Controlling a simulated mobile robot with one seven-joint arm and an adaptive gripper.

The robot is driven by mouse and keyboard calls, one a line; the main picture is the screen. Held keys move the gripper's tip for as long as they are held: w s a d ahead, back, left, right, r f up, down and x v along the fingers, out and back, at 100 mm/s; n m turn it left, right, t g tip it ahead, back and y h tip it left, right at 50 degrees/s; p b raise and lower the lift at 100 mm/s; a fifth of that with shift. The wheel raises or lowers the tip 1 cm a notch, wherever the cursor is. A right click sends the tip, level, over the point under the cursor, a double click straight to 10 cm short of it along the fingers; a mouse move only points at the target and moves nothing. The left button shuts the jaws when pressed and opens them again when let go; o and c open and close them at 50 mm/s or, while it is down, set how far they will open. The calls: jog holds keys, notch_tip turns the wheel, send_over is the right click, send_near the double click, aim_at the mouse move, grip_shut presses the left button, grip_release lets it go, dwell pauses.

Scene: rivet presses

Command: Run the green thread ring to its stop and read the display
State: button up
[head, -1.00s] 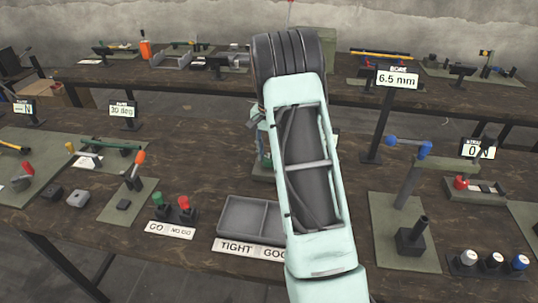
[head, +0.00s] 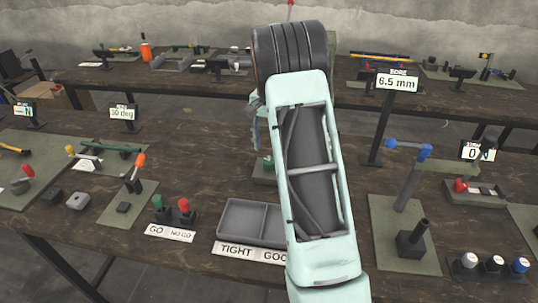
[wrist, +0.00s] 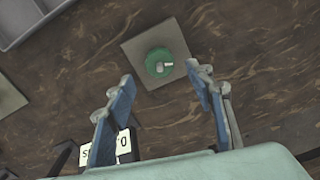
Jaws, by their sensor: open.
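The green thread ring (wrist: 153,62) sits on a square grey-green plate (wrist: 133,47) in the wrist view, with a pale metal piece at its middle. My gripper (wrist: 160,76) is open and empty; its blue fingers point toward the ring from either side of it in the picture, and no contact shows. A white display (wrist: 123,147) is partly hidden behind the left finger, with a 0 visible; the rest is unreadable.
A grey two-part tray (head: 240,205) labelled TIGHT and GOOD stands left of my arm. A tall display (head: 397,82) reading 6.5 mm stands to the right. A blue-handled press (head: 409,190) is further right. Bare tabletop lies between these stations.

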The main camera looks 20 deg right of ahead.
notch_tip(320, 180, up, 7)
jog(key=shift+f, duration=0.2)
dwell(0.7)
